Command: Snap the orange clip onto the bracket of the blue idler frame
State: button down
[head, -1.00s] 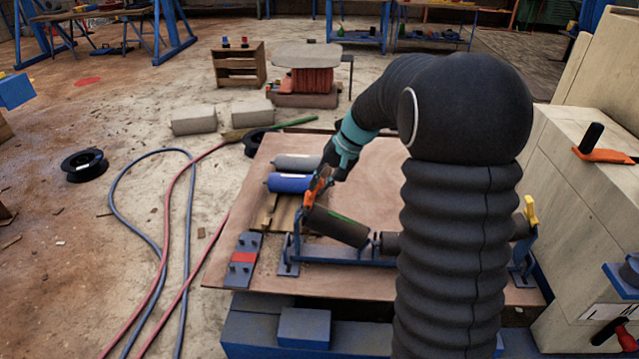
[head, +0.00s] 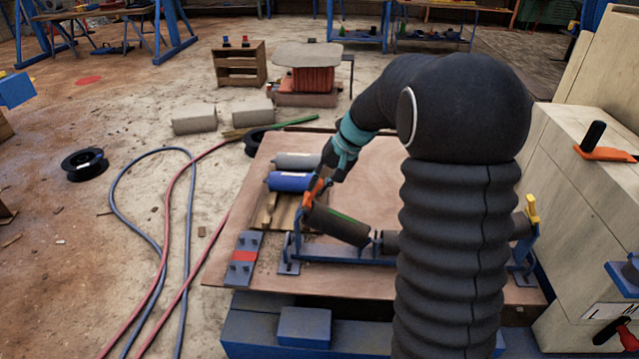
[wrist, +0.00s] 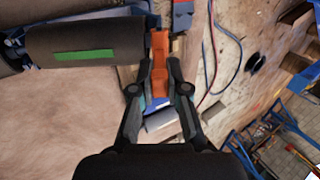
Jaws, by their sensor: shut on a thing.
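The orange clip (head: 311,192) is in my gripper (wrist: 160,68), between its two fingers in the wrist view (wrist: 160,82). The clip is held close to the left end of a dark roller with a green stripe (head: 338,225). That roller lies tilted on the blue idler frame (head: 345,259), and its striped side shows in the wrist view (wrist: 85,40). The frame's left upright bracket (head: 296,232) stands just below the clip in the head view. I cannot tell whether clip and bracket touch. A yellow clip (head: 531,209) sits on the right end bracket.
The frame stands on a wooden board (head: 225,270). A blue roller (head: 288,181) and a grey roller (head: 297,161) lie behind it. A blue plate with a red middle (head: 244,257) lies left of the bracket. A beige machine (head: 585,180) borders the right.

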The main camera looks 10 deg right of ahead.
jog(key=shift+b+x, duration=0.45)
jog(key=shift+x, duration=0.45)
jog(key=c, duration=1.1)
grip_release()
jog(key=v, duration=1.2)
jog(key=shift+w+d, duration=0.1)
